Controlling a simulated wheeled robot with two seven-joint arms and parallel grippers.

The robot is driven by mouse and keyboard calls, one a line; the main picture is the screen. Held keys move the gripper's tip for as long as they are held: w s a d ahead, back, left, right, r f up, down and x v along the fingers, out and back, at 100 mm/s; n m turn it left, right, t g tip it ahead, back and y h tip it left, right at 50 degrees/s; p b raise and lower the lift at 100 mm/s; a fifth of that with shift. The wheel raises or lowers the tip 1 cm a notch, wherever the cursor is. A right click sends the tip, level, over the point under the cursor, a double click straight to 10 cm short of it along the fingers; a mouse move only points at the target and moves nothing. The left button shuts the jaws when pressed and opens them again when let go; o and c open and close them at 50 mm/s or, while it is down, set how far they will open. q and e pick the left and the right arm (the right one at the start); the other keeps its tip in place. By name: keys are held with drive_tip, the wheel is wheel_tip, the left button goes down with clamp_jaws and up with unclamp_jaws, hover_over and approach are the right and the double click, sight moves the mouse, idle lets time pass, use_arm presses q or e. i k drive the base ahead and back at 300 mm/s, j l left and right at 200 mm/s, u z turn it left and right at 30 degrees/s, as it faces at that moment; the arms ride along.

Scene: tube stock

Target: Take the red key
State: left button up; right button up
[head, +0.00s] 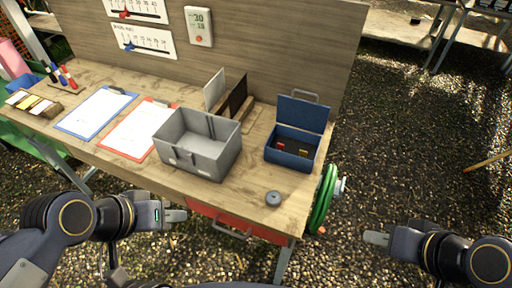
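A small red item (281,147), which may be the red key, lies inside the open blue box (290,159) at the right end of the workbench. It is too small to make out its shape. A dark item with a yellowish part (303,152) lies to its right in the same box. The lid of the box (303,113) stands up at the back. My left gripper (176,216) is in front of the bench's front edge, left of the box. My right gripper (375,238) is over the gravel, right of the bench. Both are well apart from the box, and their finger gaps cannot be made out.
A grey open bin (190,160) stands left of the blue box. A round grey disc (273,198) lies near the bench's front right corner. Blue (82,127) and red (126,148) clipboards lie further left. A red drawer (255,231) and green wheel (323,199) are below the bench top.

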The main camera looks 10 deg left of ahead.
sight(280, 146)
drive_tip(key=k+u, duration=0.25)
drive_tip(key=k+j+u, duration=0.15)
drive_tip(key=k+u, duration=0.15)
drive_tip(key=l+u, duration=0.2)
drive_tip(key=u, duration=0.25)
drive_tip(key=l+u, duration=0.2)
drive_tip(key=u, duration=0.25)
drive_tip(key=l+u, duration=0.2)
drive_tip(key=u, duration=0.25)
drive_tip(key=l+u, duration=0.2)
drive_tip(key=u, duration=0.25)
drive_tip(key=k+l, duration=0.1)
drive_tip(key=l, duration=0.3)
drive_tip(key=k+l, duration=0.1)
drive_tip(key=l, duration=0.35)
drive_tip(key=k+l, duration=0.1)
drive_tip(key=l, duration=0.3)
drive_tip(key=k+l, duration=0.1)
drive_tip(key=l, duration=0.3)
